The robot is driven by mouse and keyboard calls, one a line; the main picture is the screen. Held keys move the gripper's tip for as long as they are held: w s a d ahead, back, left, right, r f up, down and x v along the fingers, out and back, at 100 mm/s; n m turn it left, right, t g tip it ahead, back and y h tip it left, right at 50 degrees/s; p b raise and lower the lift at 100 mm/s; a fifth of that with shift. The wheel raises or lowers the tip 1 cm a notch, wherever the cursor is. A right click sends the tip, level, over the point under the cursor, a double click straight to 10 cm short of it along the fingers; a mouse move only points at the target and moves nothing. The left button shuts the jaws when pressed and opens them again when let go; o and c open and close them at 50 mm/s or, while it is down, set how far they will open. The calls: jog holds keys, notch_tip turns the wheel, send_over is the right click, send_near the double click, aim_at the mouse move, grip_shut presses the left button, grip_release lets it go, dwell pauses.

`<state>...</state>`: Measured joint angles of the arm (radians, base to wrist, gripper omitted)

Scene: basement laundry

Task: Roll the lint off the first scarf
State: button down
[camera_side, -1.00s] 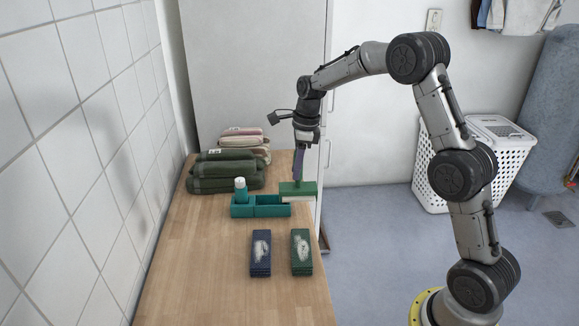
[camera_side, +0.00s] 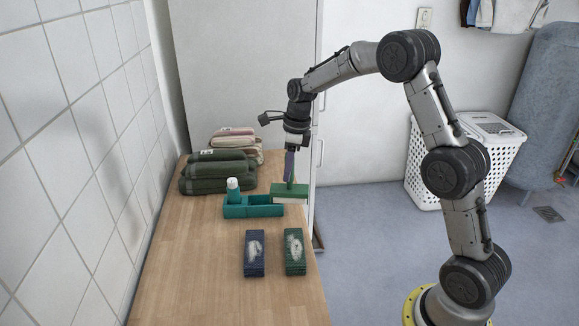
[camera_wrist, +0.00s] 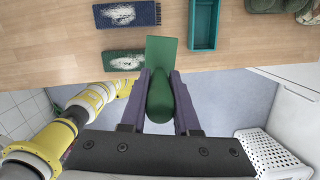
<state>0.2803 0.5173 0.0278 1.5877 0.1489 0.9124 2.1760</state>
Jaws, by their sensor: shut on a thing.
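My gripper (camera_side: 289,172) is shut on the handle of a green lint roller (camera_side: 290,191). The wrist view shows the dark green handle (camera_wrist: 160,98) between the two purple fingers, with the flat green head (camera_wrist: 161,55) beyond them. The roller is beside the right end of the teal caddy, apart from both scarves. A folded navy scarf (camera_side: 254,265) and a folded dark green scarf (camera_side: 294,266) lie side by side at the front; each carries a whitish lint patch. Both also show in the wrist view, navy (camera_wrist: 147,21) and green (camera_wrist: 112,67). I cannot tell which is first.
The teal caddy (camera_side: 252,212) holds a white-capped teal bottle (camera_side: 233,190) on its left; its right compartment looks empty. Folded green textiles (camera_side: 218,178) and pinkish ones are stacked behind. The wooden counter (camera_side: 190,285) is clear at front left, beside a tiled wall.

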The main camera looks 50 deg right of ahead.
jog(key=s+a+f+n, duration=0.2)
jog(key=a, duration=1.5)
jog(key=shift+f, duration=3.45)
jog(key=shift+w+d, duration=3.1)
jog(key=shift+d, duration=0.2)
jog(key=shift+s+a, duration=2.95)
jog(key=shift+a, duration=0.55)
jog(key=shift+w+d, duration=2.9)
jog(key=shift+w, duration=0.25)
jog(key=shift+s+a, duration=2.8)
jog(key=shift+a, duration=0.3)
notch_tip(320, 180, up, 7)
jog(key=shift+r, duration=0.15)
